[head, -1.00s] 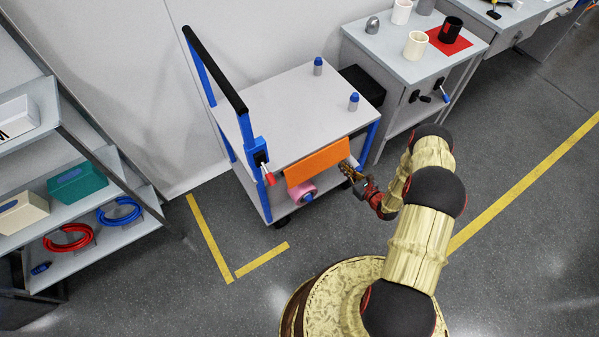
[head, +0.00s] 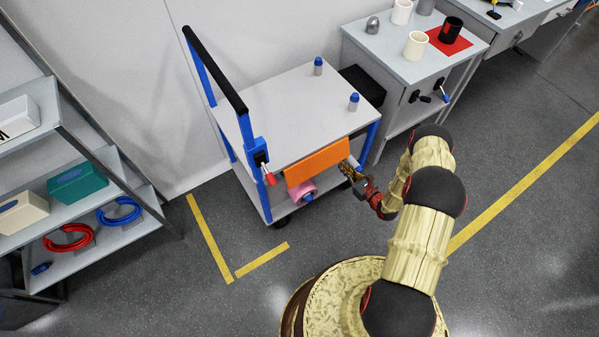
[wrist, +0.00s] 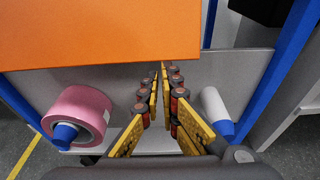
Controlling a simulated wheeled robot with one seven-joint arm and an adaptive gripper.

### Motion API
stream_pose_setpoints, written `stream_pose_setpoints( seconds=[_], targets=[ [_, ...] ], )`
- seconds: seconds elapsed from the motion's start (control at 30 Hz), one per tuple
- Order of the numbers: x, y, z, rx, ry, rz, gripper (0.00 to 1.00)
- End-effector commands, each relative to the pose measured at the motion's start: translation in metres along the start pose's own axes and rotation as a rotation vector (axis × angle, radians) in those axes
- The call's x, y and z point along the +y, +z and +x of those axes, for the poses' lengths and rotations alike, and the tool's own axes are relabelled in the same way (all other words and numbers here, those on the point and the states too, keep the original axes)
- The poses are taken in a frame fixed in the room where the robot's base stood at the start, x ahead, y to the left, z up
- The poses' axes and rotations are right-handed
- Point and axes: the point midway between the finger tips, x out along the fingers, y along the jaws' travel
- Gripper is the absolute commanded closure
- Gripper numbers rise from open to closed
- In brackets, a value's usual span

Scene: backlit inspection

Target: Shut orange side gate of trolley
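The trolley (head: 290,105) has a grey top deck and blue posts. Its orange side gate (head: 318,160) is a flat panel below the deck's near edge, sloping outward from the trolley's side. It fills the upper left of the wrist view (wrist: 100,32). My gripper (head: 349,169) is just beyond the gate's right end, low at the trolley's side. In the wrist view its fingers (wrist: 160,75) lie close together with nothing visible between them. They are right of and below the gate's lower edge; I cannot tell whether they touch it.
A red-tipped lever (head: 268,177) sits by the left post. Two blue-capped items (head: 353,102) stand on deck. A grey bench (head: 400,60) is close on the right.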

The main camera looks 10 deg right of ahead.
Motion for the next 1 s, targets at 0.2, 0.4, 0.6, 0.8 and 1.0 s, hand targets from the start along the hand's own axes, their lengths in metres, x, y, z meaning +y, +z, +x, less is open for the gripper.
stream_pose_setpoints(
  seconds=[0.2, 0.4, 0.6, 0.8, 1.0],
  targets=[
    [-0.008, 0.022, -0.001, -0.033, 0.002, -0.021, 1.0],
    [-0.008, 0.026, -0.009, -0.033, 0.002, -0.023, 1.0],
    [-0.008, 0.022, -0.014, -0.033, 0.003, -0.023, 1.0],
    [-0.008, 0.014, -0.031, -0.031, 0.001, -0.021, 1.0],
    [-0.007, 0.003, -0.05, -0.025, -0.002, -0.015, 1.0]
  ],
)
